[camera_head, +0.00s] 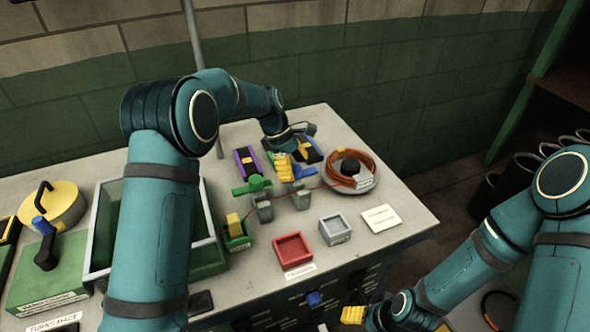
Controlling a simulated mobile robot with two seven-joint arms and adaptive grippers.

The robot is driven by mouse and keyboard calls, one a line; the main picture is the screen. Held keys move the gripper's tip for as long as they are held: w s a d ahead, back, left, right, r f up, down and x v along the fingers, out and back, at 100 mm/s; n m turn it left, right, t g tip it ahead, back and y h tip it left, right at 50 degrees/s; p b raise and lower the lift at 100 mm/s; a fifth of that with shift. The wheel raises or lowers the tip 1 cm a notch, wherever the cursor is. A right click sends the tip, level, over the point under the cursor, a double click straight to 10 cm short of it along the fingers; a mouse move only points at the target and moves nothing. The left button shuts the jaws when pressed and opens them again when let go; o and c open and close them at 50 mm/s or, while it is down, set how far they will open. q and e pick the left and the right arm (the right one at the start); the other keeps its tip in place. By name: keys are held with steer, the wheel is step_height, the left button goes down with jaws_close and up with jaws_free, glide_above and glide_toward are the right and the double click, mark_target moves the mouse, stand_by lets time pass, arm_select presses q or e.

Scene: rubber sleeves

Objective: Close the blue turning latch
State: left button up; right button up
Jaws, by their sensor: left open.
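A blue lever-like piece (300,171), which looks like the blue turning latch, sits on top of a grey post (301,197) in the middle of the table. My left gripper (284,168), with yellow fingers, is open right at the latch's left side. I cannot tell whether they touch, and the fingers partly hide the latch. A similar green piece (254,185) sits on another grey post to the left. My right gripper (354,315), also yellow-fingered, is low in front of the table, away from the latch; its jaws are unclear.
Behind the latch lie a purple-edged block (246,160) and a blue-and-black block (310,154). A coiled orange cable (366,161) is to the right. Red (293,250) and grey (335,229) trays stand in front. A thin red line runs by the posts.

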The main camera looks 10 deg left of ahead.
arm_select(q)
steer(key=shift+f, duration=0.15)
steer(key=shift+c, duration=0.3)
steer(key=c, duration=1.1)
steer(key=shift+c, duration=0.2)
